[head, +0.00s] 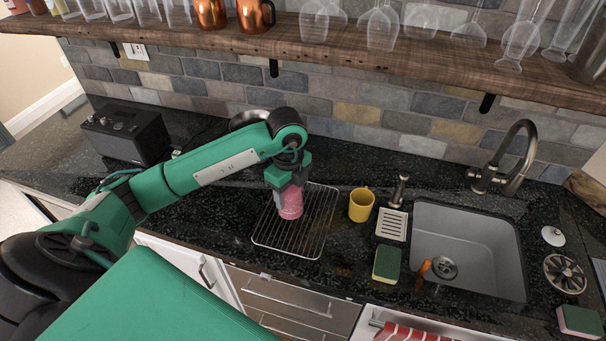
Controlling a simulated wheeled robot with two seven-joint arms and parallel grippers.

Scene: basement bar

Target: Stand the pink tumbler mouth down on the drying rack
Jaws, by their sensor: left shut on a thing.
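The pink tumbler (291,204) is at the drying rack (318,224), over its left-middle part. My left gripper (287,187) points down from above and is shut on the tumbler, with its fingers covering the upper part. The tumbler looks about upright along its axis. I cannot tell which end is its mouth, nor whether its lower end touches the wires. The rack is a flat wire grid on the dark counter, and its right side is bare. My right gripper is not in view.
A yellow mug (361,205) stands just right of the rack. Beyond it are a soap dispenser (398,191), a white soap dish (392,225), a sponge (386,265) and the sink (468,250). A black radio (128,135) stands at left. A wooden shelf (350,48) with glasses hangs above.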

